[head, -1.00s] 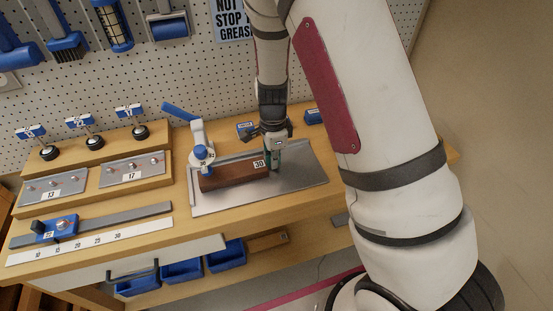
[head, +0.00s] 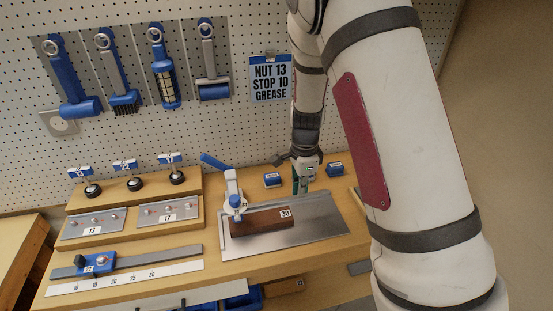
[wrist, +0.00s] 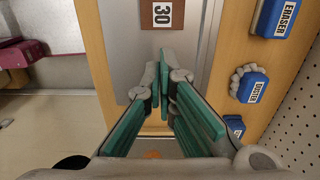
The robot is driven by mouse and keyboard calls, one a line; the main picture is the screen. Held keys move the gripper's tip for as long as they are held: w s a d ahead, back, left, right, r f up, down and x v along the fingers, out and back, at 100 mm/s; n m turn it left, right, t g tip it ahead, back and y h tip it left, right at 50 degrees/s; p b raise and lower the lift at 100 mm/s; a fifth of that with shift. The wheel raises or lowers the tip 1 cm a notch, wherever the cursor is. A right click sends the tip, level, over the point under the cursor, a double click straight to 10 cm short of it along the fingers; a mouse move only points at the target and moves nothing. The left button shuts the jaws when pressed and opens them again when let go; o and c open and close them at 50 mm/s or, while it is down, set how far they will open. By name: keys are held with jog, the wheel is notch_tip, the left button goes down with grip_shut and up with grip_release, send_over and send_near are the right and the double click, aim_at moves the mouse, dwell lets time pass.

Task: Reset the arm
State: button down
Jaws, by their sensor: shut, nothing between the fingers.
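My gripper (head: 304,185) hangs at the end of my arm over the back right part of the metal plate (head: 325,220) on the bench. Its green-padded fingers (wrist: 160,95) are shut with nothing between them in the wrist view. A brown block labelled 30 (head: 262,220) lies on the plate, to the left of and in front of my gripper, and is apart from it. The block's 30 label also shows at the top of the wrist view (wrist: 163,14). A clamp with a blue lever (head: 233,190) stands at the block's left end.
Blue-labelled items, one marked ERASER (wrist: 281,18), lie behind the plate. A blue stop on a ruler (head: 97,263), plates marked 13 (head: 93,227) and 17 (head: 168,212), and gauges on a step are at left. Tools hang on the pegboard (head: 240,130) behind.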

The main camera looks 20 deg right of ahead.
jog(key=s+a+r+n+t+y, duration=0.15)
jog(key=s+r+n, duration=0.25)
jog(key=r, duration=0.6)
jog(key=s+a+r+n+t, duration=0.15)
jog(key=s+r+n, duration=0.25)
jog(key=r, duration=0.6)
jog(key=s+r+n+t, duration=0.1)
jog(key=s+r+n, duration=0.3)
jog(key=s, duration=0.4)
jog(key=s+r+n+t+h, duration=0.1)
jog(key=s+r+n, duration=0.4)
jog(key=s, duration=0.3)
jog(key=shift+n+t, duration=0.3)
jog(key=shift+n, duration=0.4)
jog(key=shift+h, duration=0.25)
